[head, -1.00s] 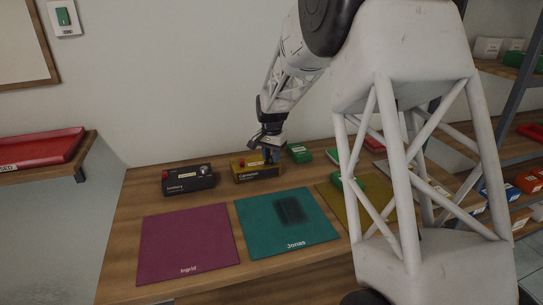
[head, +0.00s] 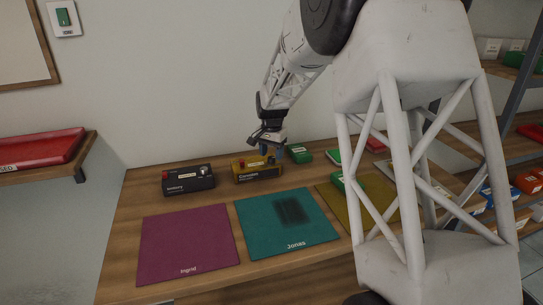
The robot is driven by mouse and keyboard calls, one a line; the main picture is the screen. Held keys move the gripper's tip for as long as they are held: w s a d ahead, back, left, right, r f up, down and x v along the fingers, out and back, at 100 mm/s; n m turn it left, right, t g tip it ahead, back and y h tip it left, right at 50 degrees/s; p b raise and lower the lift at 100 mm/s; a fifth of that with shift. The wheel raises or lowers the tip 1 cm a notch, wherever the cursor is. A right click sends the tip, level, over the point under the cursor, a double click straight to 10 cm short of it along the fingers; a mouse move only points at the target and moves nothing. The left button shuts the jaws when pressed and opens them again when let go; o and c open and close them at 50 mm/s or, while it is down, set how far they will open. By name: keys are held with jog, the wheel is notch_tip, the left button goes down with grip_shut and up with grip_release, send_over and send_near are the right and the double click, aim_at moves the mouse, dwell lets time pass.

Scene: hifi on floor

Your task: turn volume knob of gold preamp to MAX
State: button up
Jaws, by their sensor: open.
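The gold preamp (head: 257,173) stands at the back of the wooden table, with a red part at its left end and a pale label on it. Its volume knob cannot be made out, as my gripper covers the right part of the preamp's top. My gripper (head: 269,151) is open and points down just above the preamp's right side. Whether its fingers touch the knob cannot be told.
A black preamp (head: 188,182) stands to the left. Green boxes (head: 299,154) are close on the right. Purple (head: 187,243), teal (head: 265,232) and yellow (head: 338,203) mats lie in front. A red tray (head: 40,149) is on the left shelf.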

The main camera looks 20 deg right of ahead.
aim_at(271, 158)
jog(key=shift+r, duration=3.25)
jog(key=shift+s+a+r, duration=0.1)
jog(key=shift+s+r, duration=0.15)
jog(key=shift+s, duration=0.15)
jog(key=s+a+r+n, duration=0.2)
jog(key=s+r, duration=0.1)
jog(key=s, duration=0.6)
jog(key=s+a+r+n+t, duration=0.1)
jog(key=s+a+r, duration=0.1)
jog(key=s, duration=0.7)
jog(key=s+a+r+n, duration=0.2)
jog(key=s+r, duration=0.1)
jog(key=s, duration=0.5)
jog(key=s+a+f+n, duration=0.1)
jog(key=s+f+n, duration=0.1)
jog(key=s, duration=0.9)
jog(key=s+a+f+n+t, duration=0.1)
jog(key=s+f, duration=0.1)
jog(key=s, duration=0.9)
jog(key=shift+s+f+n+t, duration=0.15)
jog(key=shift+s+n+t, duration=0.15)
jog(key=shift+n, duration=0.1)
jog(key=shift+w+a, duration=0.1)
